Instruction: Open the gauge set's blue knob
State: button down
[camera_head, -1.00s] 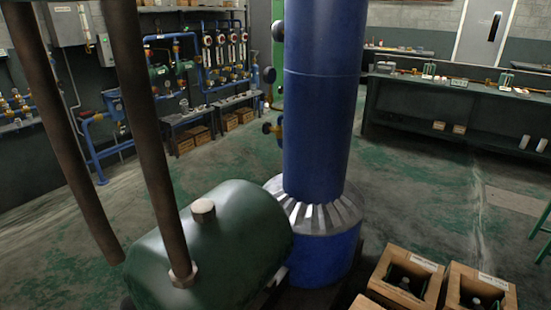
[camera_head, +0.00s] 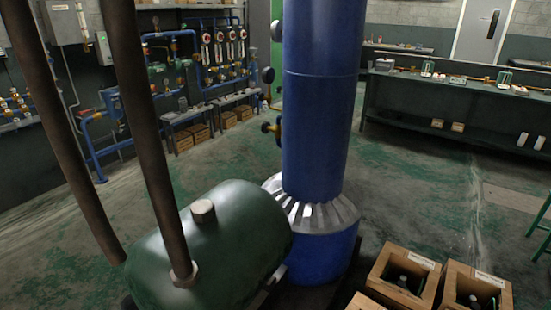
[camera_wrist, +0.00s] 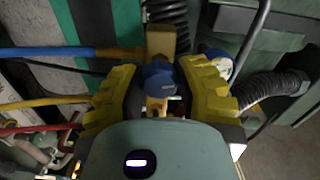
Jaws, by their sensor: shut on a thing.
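In the wrist view the blue knob (camera_wrist: 162,78) is between the yellow fingers of my gripper (camera_wrist: 162,88), which is shut on it. A brass-coloured block (camera_wrist: 161,42) shows just beyond the knob. The blue hose (camera_wrist: 65,52) runs in from the left to the brass fitting beside it. My gripper's palm hides whatever lies nearer below the knob. The head view does not show my gripper or this knob.
In the wrist view a yellow hose (camera_wrist: 45,101) and a red hose (camera_wrist: 35,129) lie at left; a black corrugated hose (camera_wrist: 275,88) is at right. The head view shows a green tank (camera_head: 225,245), a blue column (camera_head: 318,120) and wooden crates (camera_head: 402,287).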

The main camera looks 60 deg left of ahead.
jog(key=shift+f, duration=0.1)
jog(key=c, duration=0.6)
grip_release()
jog(key=shift+c, duration=0.2)
jog(key=shift+a, duration=0.1)
jog(key=v, duration=1.1)
jog(key=shift+s+a, duration=0.2)
jog(key=shift+a, duration=0.15)
